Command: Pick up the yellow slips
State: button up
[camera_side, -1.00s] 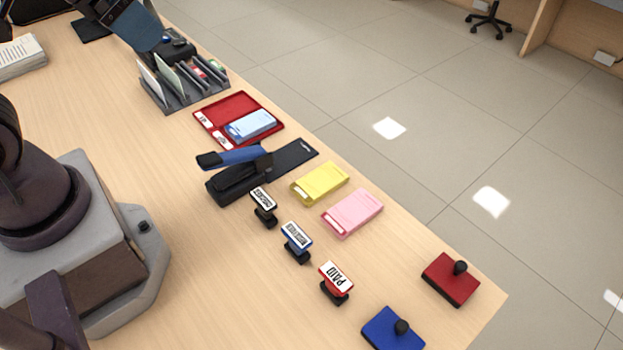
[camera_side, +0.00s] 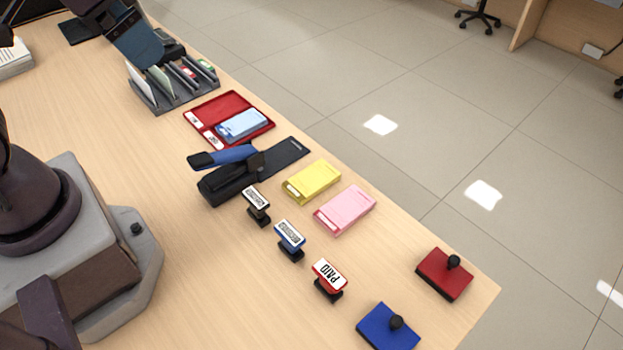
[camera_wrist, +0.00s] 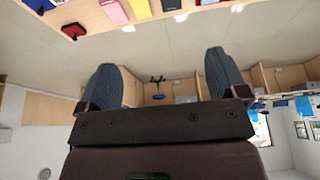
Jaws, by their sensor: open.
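The yellow slips (camera_side: 312,181) lie as a flat pad on the counter, between the black stapler and the pink slips, in the side view. They also show upside down at the top edge of the wrist view (camera_wrist: 140,8). My gripper (camera_wrist: 165,85) is open, with its two blue-grey fingers spread wide and nothing between them. In the side view, part of my gripper (camera_side: 138,42) shows at the upper left, above the slip organiser and well away from the yellow slips.
Pink slips (camera_side: 345,210) lie beside the yellow ones. The stapler (camera_side: 228,182) with a blue handle, a red tray (camera_side: 232,102) holding blue slips (camera_side: 241,125), several stamps (camera_side: 327,279), a red pad (camera_side: 443,275) and a blue pad (camera_side: 388,330) stand around. The organiser (camera_side: 175,88) is farther back.

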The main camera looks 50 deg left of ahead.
jog(key=w+d+f+g, duration=0.4)
jog(key=w+f, duration=0.4)
jog(key=w, duration=0.2)
send_over(317, 175)
notch_tip(317, 175, down, 19)
jog(key=shift+w+r, duration=0.1)
jog(key=shift+w, duration=0.05)
jog(key=shift+f, duration=3.1)
jog(key=shift+c, duration=0.2)
jog(key=c, duration=1)
